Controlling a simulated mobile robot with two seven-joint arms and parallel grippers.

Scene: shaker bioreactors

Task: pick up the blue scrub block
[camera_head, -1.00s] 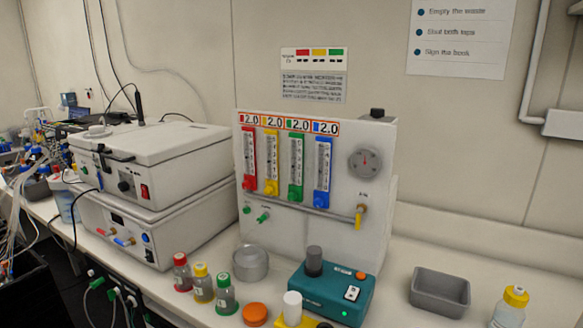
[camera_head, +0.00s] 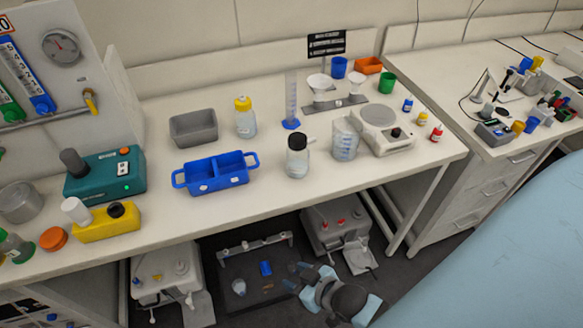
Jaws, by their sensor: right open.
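A small blue block (camera_head: 265,268), which looks like the scrub block, is on the dark area below the bench, low in the middle of the head view. My right gripper (camera_head: 296,276) is open, a little to the right of the block and apart from it in the picture. The gap in depth is hard to judge. My left gripper is not in view.
A clear beaker-like vessel (camera_head: 239,287) is left of the block. On the bench are a blue caddy (camera_head: 212,174), a grey tray (camera_head: 194,128), bottles and a scale (camera_head: 380,130).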

